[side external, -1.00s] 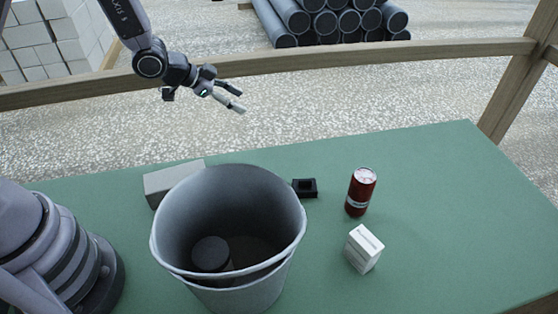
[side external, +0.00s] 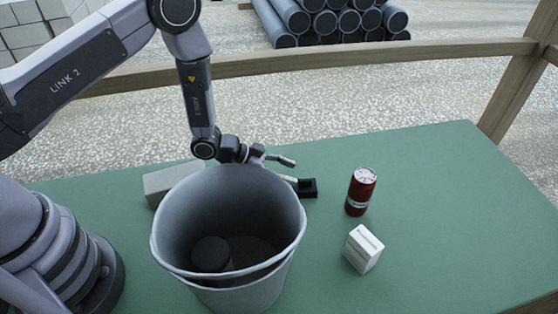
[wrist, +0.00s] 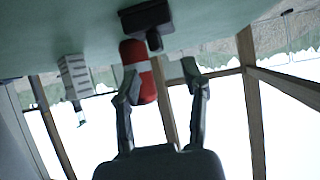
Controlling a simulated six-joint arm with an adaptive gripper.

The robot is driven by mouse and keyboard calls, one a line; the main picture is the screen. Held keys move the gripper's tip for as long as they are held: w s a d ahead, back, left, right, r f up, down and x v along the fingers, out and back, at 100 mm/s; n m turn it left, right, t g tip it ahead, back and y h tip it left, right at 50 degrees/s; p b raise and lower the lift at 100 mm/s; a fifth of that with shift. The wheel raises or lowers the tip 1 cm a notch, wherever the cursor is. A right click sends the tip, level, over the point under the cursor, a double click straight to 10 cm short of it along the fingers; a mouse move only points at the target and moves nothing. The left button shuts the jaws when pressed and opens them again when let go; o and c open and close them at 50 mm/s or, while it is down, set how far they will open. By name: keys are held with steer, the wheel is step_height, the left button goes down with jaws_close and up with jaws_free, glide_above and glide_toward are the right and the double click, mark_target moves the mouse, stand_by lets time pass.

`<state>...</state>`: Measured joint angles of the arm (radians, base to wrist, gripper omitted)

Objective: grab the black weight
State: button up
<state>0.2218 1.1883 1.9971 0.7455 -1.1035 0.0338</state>
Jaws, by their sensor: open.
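A dark, round-topped cylinder (side external: 210,254), which may be the black weight, stands inside the grey bucket (side external: 168,248), near its left wall. A small black block (side external: 308,188) with a recessed top lies on the table just behind and right of the bucket. The black block shows at the top of the wrist view (wrist: 146,18). I cannot tell for certain which is the weight. My gripper (side external: 290,171) is open and empty behind the bucket's rim, its fingertips close to the black block. Its fingers also show in the wrist view (wrist: 161,78). The bucket partly hides my wrist.
A red can (side external: 361,192) stands right of the black block, with a white box (side external: 363,249) in front of it. A grey block (side external: 160,185) lies behind the bucket on the left. The right side of the green table (side external: 460,220) is clear.

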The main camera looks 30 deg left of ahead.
mark_target(305, 179)
steer(key=x, duration=0.5)
steer(key=shift+f, duration=0.35)
steer(key=shift+s, duration=0.1)
jaws_close()
